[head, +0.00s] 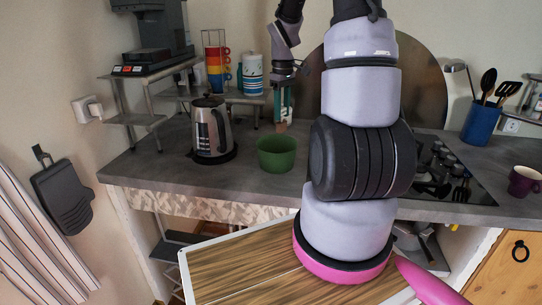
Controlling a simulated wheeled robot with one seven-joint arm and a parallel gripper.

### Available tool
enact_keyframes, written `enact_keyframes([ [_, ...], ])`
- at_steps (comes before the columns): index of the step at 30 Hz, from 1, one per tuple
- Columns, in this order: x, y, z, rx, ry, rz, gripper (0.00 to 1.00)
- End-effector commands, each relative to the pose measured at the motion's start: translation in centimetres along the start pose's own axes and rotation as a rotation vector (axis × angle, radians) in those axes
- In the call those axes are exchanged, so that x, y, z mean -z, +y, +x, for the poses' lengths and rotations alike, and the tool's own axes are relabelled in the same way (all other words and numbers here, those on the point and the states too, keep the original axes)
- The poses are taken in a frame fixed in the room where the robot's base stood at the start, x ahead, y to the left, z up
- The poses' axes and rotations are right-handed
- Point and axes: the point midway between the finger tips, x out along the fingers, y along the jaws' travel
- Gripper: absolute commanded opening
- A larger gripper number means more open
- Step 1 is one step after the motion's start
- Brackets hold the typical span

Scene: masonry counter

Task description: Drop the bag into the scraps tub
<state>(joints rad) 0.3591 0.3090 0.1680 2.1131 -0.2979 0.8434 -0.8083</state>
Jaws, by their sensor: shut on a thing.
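My gripper (283,116) hangs pointing down, with teal fingers, above the counter and over the back of the green tub. It is shut on a small brownish bag (281,127), of which only the lower end shows below the fingertips. The scraps tub (276,156) is a round green open container on the grey counter. The bag appears just above the tub's far rim; I cannot tell whether it is over the opening or behind it. The inside bottom of the tub is hidden.
A steel kettle (211,130) stands close left of the tub on the counter (255,186). Behind are stacked coloured mugs (218,68) and a striped canister (253,74). A dark hob (455,178) lies right, partly behind my arm. A purple mug (524,181) stands far right.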

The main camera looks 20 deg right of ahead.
Motion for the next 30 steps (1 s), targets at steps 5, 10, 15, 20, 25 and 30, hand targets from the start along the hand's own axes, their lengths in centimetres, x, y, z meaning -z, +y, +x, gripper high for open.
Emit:
enact_keyframes([
  [5,-0.1,-0.1,2.2,0.003,-0.004,0.0,0.2],
  [10,-0.1,-0.1,4.0,0.003,-0.003,-0.001,0.2],
  [15,0.0,-0.1,5.1,0.002,-0.002,0.0,0.2],
  [20,0.0,-0.1,5.3,0.001,-0.001,-0.001,0.2],
  [25,0.0,0.0,5.3,0.001,0.0,-0.001,0.2],
  [30,0.0,0.0,5.3,0.001,0.0,0.0,0.77],
])
